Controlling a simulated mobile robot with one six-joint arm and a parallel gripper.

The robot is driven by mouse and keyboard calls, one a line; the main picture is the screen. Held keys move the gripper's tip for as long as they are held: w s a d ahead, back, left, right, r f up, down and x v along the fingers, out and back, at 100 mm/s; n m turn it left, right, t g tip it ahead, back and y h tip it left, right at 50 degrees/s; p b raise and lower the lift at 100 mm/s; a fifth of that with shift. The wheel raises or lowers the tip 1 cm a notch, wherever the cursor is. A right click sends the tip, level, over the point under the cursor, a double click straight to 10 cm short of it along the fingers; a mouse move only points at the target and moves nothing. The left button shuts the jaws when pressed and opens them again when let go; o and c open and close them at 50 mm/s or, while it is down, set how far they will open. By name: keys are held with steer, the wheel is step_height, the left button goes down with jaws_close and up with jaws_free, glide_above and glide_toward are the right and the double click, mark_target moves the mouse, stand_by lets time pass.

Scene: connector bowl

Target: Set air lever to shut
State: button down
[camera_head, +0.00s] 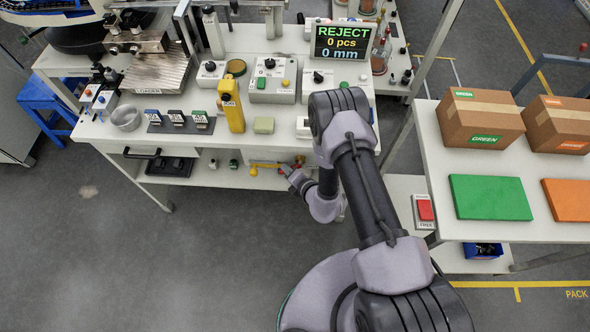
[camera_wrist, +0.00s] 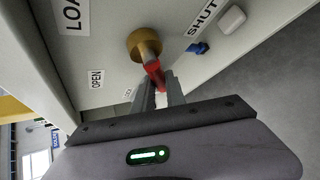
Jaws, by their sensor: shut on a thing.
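The air lever (camera_wrist: 154,76) is a red handle on a brass hub (camera_wrist: 143,43), seen in the wrist view. My gripper (camera_wrist: 160,80) is shut on the red handle, one finger on each side of it. The handle points from the hub down toward my gripper in the picture. In the head view my gripper (camera_head: 290,171) is low at the front of the bench, by a yellow pipe (camera_head: 264,166); the handle is mostly hidden there.
A blue part (camera_wrist: 198,48) and a white block (camera_wrist: 231,19) are on the panel near SHUT. The workbench (camera_head: 200,148) is above my gripper, with control boxes and a REJECT display (camera_head: 342,41). Open floor (camera_head: 150,260) is in front.

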stand_by(0.4)
steer(key=c, duration=1.4)
jaws_free()
steer(key=shift+o, duration=0.2)
